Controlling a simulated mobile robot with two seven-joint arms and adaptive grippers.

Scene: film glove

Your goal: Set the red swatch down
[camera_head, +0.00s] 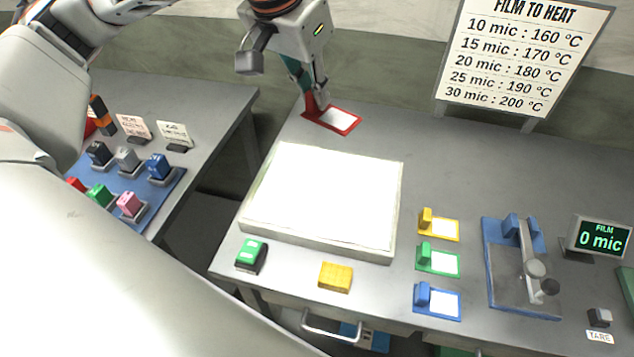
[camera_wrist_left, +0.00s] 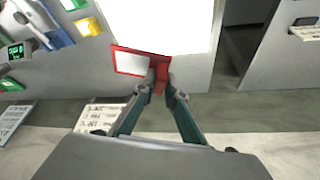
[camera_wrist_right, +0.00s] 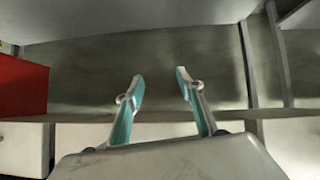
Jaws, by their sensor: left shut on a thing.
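The red swatch (camera_head: 347,129), a red frame with a white film window, is at the back left of the table, behind the white square pad (camera_head: 325,196). My left gripper (camera_head: 316,102) is shut on its red tab. In the left wrist view the swatch (camera_wrist_left: 131,63) sticks out beyond the fingertips (camera_wrist_left: 161,82). It is at or just above the tabletop; I cannot tell whether it touches. Yellow (camera_head: 445,230), green (camera_head: 444,263) and blue (camera_head: 446,303) swatches lie in a column right of the pad. My right gripper (camera_wrist_right: 160,77) is open and empty in its wrist view.
A blue gauge (camera_head: 522,270) and a display reading 0 mic (camera_head: 600,237) stand at the right. A temperature sign (camera_head: 524,55) stands behind. The back middle of the table is clear.

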